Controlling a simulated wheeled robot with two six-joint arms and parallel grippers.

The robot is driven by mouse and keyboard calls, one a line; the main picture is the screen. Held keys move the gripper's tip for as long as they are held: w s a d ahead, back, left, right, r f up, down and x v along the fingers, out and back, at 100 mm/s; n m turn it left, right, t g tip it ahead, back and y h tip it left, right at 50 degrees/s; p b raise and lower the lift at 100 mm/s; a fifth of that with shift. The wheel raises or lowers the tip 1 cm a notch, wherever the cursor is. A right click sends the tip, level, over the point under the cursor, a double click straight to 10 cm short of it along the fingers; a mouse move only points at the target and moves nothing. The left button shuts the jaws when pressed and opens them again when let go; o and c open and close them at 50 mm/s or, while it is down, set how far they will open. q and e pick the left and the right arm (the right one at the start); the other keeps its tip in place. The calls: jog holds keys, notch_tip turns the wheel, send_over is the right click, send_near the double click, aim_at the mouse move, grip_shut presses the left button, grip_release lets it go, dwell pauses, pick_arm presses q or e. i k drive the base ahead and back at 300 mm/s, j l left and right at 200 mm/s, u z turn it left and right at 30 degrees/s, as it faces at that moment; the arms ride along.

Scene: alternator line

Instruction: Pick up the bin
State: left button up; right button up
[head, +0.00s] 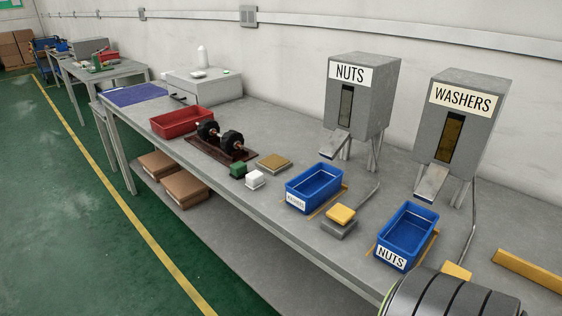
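A blue bin labelled NUTS (391,257) stands at the right on the grey bench, in front of the WASHERS dispenser. A second blue bin, with a small label that seems to read WASHERS (296,201), stands left of it, in front of the NUTS dispenser. Both look empty and upright, each by a yellow-orange strip on the bench. A red bin (170,133) stands farther back on the left. The picture does not single out one bin. Neither of my grippers shows in the head view.
The NUTS dispenser (372,104) and WASHERS dispenser (476,132) stand along the wall. Yellow-topped pedals (341,214) sit by the blue bins. A dark tray with black round parts (232,142) lies near the red bin. A large banded dark cylinder (450,298) blocks the bottom right.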

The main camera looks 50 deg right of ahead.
aim_at(308, 191)
jog(key=i, duration=1.7)
jog(key=i+z, duration=0.2)
jog(key=z, duration=0.25)
jog(key=i+j+z, duration=0.1)
jog(key=z, duration=0.3)
jog(key=i+j+z, duration=0.2)
jog(key=z, duration=0.25)
jog(key=i+z, duration=0.1)
jog(key=z, duration=1.75)
